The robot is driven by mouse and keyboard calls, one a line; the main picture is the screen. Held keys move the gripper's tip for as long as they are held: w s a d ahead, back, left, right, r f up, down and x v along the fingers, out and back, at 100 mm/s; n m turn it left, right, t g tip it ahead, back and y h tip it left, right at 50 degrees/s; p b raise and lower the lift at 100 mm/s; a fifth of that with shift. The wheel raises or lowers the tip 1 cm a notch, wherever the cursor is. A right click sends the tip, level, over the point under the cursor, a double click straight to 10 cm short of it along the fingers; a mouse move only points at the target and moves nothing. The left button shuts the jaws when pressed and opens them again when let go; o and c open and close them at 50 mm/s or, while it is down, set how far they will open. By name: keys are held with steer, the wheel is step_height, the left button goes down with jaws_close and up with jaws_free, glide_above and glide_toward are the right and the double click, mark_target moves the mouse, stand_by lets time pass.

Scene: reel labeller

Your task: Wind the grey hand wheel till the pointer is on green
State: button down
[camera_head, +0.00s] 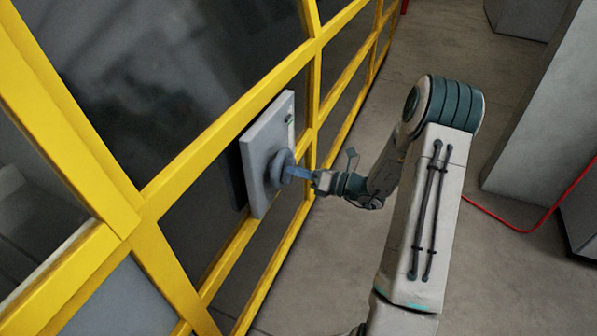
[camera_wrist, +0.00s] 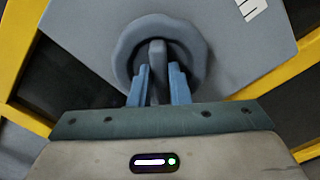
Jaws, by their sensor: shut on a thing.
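The grey hand wheel (camera_head: 278,166) is mounted on a grey panel (camera_head: 256,138) fixed to the yellow frame. In the wrist view the wheel (camera_wrist: 197,42) is a round rim with an upright grip bar (camera_wrist: 157,58) across its middle. My gripper (camera_head: 292,172) reaches the wheel from the right. In the wrist view the blue fingers of my gripper (camera_wrist: 158,84) are shut on the grip bar, one on each side. The pointer cannot be made out. A white marking (camera_wrist: 251,8) is cut off at the wrist view's top edge.
Yellow frame bars (camera_head: 225,115) with dark panes surround the panel. Grey cabinets (camera_head: 545,110) stand at the right, with a red cable (camera_head: 510,225) on the floor. Open concrete floor (camera_head: 335,262) lies beside the frame.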

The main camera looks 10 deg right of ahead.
steer(key=shift+s+a+f+n+b, duration=0.1)
steer(key=shift+s+n+b, duration=0.05)
steer(key=shift+n+b, duration=2.8)
steer(key=shift+s+a+n+b, duration=0.1)
steer(key=shift+n+b, duration=1.9)
steer(key=shift+n, duration=1.85)
steer(key=c, duration=1.4)
jaws_free()
steer(key=shift+o, duration=0.2)
steer(key=shift+d, duration=0.15)
steer(key=p+v, duration=0.1)
steer(key=v, duration=1.2)
steer(key=shift+s+d, duration=0.25)
steer(key=shift+s, duration=0.05)
